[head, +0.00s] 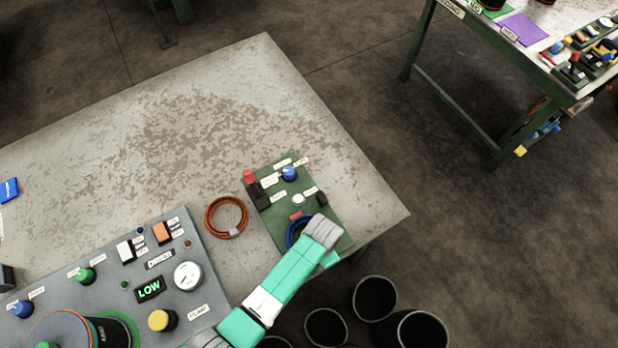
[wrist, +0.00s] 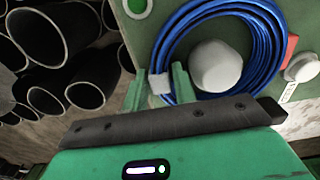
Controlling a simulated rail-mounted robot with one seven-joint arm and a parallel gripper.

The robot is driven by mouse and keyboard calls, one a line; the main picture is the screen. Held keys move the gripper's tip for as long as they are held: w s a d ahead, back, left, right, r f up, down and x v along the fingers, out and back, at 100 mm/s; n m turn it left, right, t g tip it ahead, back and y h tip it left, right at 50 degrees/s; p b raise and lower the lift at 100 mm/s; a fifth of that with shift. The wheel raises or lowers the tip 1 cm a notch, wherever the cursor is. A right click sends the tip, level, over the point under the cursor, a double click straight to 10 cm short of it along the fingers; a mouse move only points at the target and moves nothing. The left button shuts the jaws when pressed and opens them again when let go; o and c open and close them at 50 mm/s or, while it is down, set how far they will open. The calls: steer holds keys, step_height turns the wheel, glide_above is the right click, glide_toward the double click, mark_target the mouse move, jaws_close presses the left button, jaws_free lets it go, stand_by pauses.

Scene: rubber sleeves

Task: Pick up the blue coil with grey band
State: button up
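The blue coil with grey band (wrist: 171,40) lies on a green control panel, looped around a pale rounded knob (wrist: 216,66). Its grey band (wrist: 160,82) faces my gripper. In the head view, part of the blue coil (head: 293,232) shows beside my gripper (head: 318,238), whose grey end covers the rest. In the wrist view, the two green fingers of my gripper (wrist: 160,80) stand close on either side of the grey band, with no clear gap showing. The coil appears still at the panel.
An orange-brown coil (head: 227,217) lies on the table left of the green panel (head: 322,182). A red button (wrist: 291,48) and another pale knob (wrist: 301,68) sit right of the coil. Several black tubes (head: 374,298) stand past the table edge.

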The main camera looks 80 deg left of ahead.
jaws_close()
steer(key=shift+r, duration=0.2)
